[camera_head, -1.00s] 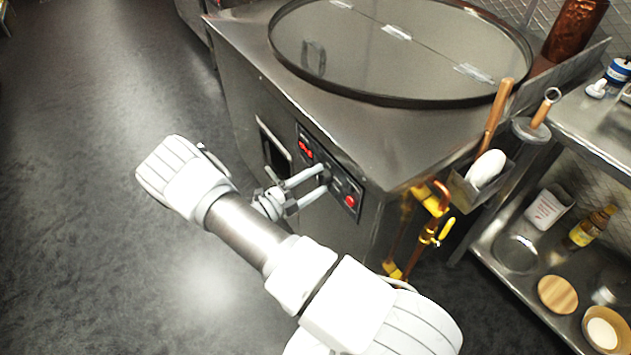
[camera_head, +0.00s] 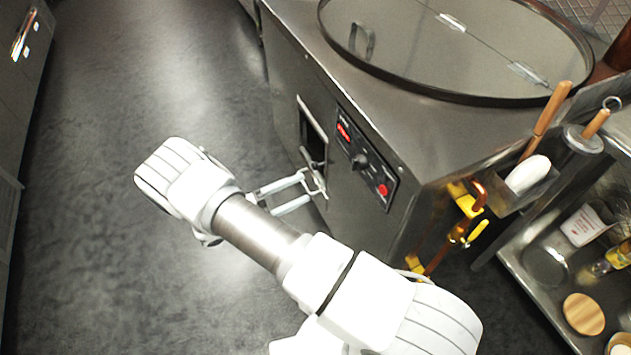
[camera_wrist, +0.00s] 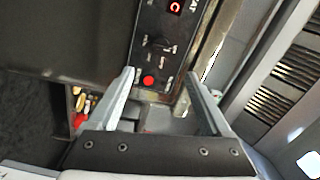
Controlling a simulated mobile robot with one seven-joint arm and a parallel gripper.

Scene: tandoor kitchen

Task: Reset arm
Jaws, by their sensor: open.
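My gripper (camera_head: 305,192) is in front of the steel tandoor cabinet (camera_head: 296,60), beside its control panel (camera_head: 362,162). Its two grey fingers are apart, with nothing seen between them. In the wrist view my gripper (camera_wrist: 162,82) points toward the control panel (camera_wrist: 158,45), which has a red display, a black knob and a red button. I cannot tell whether a fingertip touches the cabinet front. My white arm reaches from the lower right toward the upper left, over the floor.
A round lid (camera_head: 440,50) covers the tandoor's top. Yellow gas valves (camera_head: 462,228) stick out at its corner. A steel shelf unit (camera_head: 520,280) with dishes stands at the right. Dark floor (camera_head: 110,90) lies open at the left. A grey cabinet (camera_head: 15,120) edges the far left.

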